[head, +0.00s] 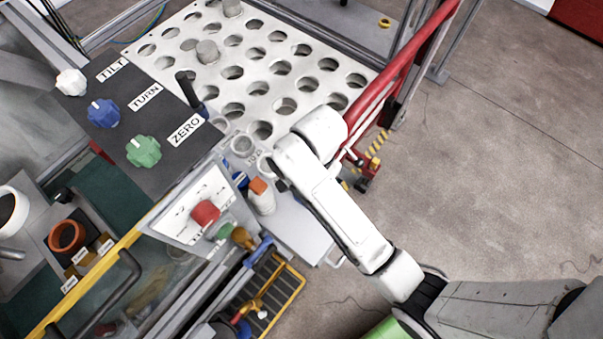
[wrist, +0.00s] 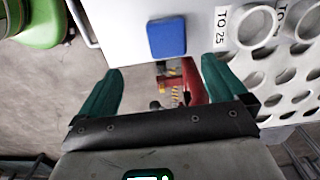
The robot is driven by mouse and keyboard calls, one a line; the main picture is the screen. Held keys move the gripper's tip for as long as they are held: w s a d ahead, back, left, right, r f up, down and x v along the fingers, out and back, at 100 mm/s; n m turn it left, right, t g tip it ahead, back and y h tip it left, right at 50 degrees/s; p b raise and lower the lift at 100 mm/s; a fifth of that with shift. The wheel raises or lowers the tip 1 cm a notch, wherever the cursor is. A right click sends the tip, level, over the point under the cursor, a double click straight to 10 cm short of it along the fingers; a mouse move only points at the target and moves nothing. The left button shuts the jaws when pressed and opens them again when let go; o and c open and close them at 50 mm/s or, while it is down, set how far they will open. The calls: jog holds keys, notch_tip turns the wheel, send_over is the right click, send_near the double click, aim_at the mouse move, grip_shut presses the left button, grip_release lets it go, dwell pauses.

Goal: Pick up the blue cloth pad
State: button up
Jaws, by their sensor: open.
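The blue cloth pad (wrist: 167,38) shows in the wrist view as a small rounded blue square. It lies flat on a white surface (wrist: 120,25), close to that surface's edge. My gripper (wrist: 163,68) is open, with its two teal fingers apart and nothing between them. The pad appears just beyond the fingertips, between their lines, and apart from them. In the head view my arm (head: 340,215) reaches in from the lower right, and the fingers are hidden. I cannot make out the pad for sure in the head view.
A perforated white plate (head: 205,88) is beyond my arm. A bottle with an orange cap (head: 262,200) stands near the wrist. A control box with a red button (head: 205,212) is to its left. A red rail (head: 405,65) runs on the right. Open floor (head: 510,150) lies farther right.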

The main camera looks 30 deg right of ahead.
jog(key=f, duration=0.5)
jog(key=shift+w+a+f, duration=0.1)
jog(key=shift+w+f, duration=0.15)
jog(key=shift+w+a+f+b, duration=0.1)
jog(key=shift+w+f+b, duration=0.1)
jog(key=shift+f, duration=1.15)
jog(key=shift+w+a+f+b, duration=0.1)
jog(key=shift+f+b, duration=0.1)
jog(key=shift+f, duration=1.1)
jog(key=shift+c, duration=0.2)
jog(key=c, duration=1)
jog(key=shift+r, duration=0.1)
